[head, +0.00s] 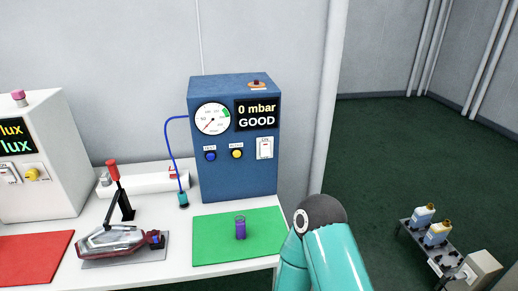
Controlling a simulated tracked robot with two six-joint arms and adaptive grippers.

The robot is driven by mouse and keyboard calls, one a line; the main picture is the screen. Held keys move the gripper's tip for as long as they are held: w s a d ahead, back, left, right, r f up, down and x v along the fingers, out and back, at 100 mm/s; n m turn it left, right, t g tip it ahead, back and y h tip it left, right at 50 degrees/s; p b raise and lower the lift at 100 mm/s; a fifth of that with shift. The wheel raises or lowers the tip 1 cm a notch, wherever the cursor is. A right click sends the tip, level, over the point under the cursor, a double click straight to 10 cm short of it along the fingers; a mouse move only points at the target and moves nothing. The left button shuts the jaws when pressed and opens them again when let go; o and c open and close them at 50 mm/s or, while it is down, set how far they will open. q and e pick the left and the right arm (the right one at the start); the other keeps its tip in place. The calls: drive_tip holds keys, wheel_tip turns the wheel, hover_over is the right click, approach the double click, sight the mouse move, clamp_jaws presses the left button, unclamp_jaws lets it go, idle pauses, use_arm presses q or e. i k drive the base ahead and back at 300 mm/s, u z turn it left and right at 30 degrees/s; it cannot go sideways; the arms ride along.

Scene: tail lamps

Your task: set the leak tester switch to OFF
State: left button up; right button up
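The leak tester (235,180) is a blue box standing at the back of the white table. Its display (257,114) reads "0 mbar GOOD", and the needle of its round gauge (212,119) points to the lower left. Its switch (264,148) is a white rocker on a white plate at the right of the front, with a small red mark near the top; its labels are too small to read. Nothing touches the switch. A teal link of my arm shows at the lower right, in front of the table's right end. Neither gripper is in view.
A purple cylinder (240,230) stands on a green mat (215,249) before the tester. A tail lamp (118,240) lies on a grey plate at left, beside a red-handled clamp (113,172). A blue hose (167,140) hangs left. A low bench (420,243) with bottles stands right.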

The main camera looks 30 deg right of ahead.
sight(264, 147)
drive_tip(key=u, duration=2.1)
drive_tip(key=i, duration=0.1)
drive_tip(key=z, duration=3.2)
drive_tip(key=k, duration=1.15)
drive_tip(key=u, duration=0.3)
drive_tip(key=i, duration=1.35)
drive_tip(key=u, duration=0.1)
